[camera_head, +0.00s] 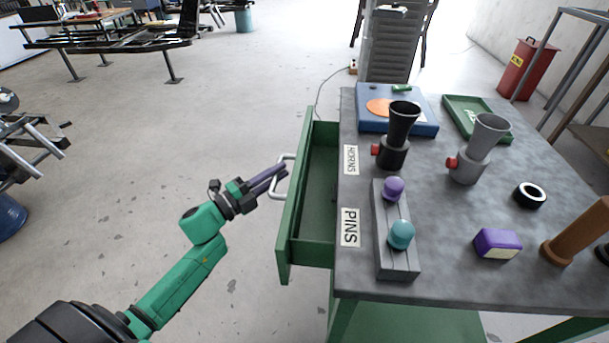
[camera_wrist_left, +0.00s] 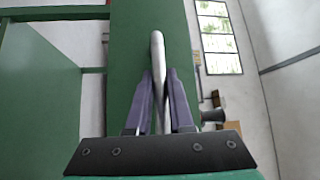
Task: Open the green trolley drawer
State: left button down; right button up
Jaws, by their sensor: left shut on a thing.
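The green trolley drawer (camera_head: 289,240) is pulled out from the left side of the green trolley, and its inside shows as an open gap beside the grey top. Its silver bar handle (camera_head: 278,190) is on the drawer's outer face. My left gripper (camera_head: 281,172) is at the handle, its purple fingers shut on it. In the left wrist view the handle (camera_wrist_left: 157,60) runs up between the two fingers (camera_wrist_left: 160,95), with the green drawer front (camera_wrist_left: 125,80) behind it. My right gripper is not in view.
The grey trolley top (camera_head: 450,265) holds two horns (camera_head: 404,125), a pin block (camera_head: 398,260), a purple block (camera_head: 497,243), a black ring (camera_head: 529,194), a blue case (camera_head: 425,129) and a green tray (camera_head: 460,103). The floor left of the drawer is clear.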

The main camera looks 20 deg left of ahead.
pick_arm(q)
jog(key=s+a+b, duration=0.1)
jog(key=s+a, duration=0.2)
jog(key=a, duration=0.8)
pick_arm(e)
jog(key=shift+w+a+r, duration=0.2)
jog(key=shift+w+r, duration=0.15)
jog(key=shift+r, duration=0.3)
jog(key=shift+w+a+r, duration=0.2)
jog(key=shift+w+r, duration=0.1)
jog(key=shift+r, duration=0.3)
pick_arm(q)
jog(key=shift+a+f, duration=0.1)
jog(key=c, duration=0.8)
grip_release()
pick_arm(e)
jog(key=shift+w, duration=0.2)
pick_arm(q)
jog(key=shift+a, duration=0.1)
jog(key=v, duration=1.4)
jog(key=shift+s+p, duration=0.2)
jog(key=shift+p, duration=0.25)
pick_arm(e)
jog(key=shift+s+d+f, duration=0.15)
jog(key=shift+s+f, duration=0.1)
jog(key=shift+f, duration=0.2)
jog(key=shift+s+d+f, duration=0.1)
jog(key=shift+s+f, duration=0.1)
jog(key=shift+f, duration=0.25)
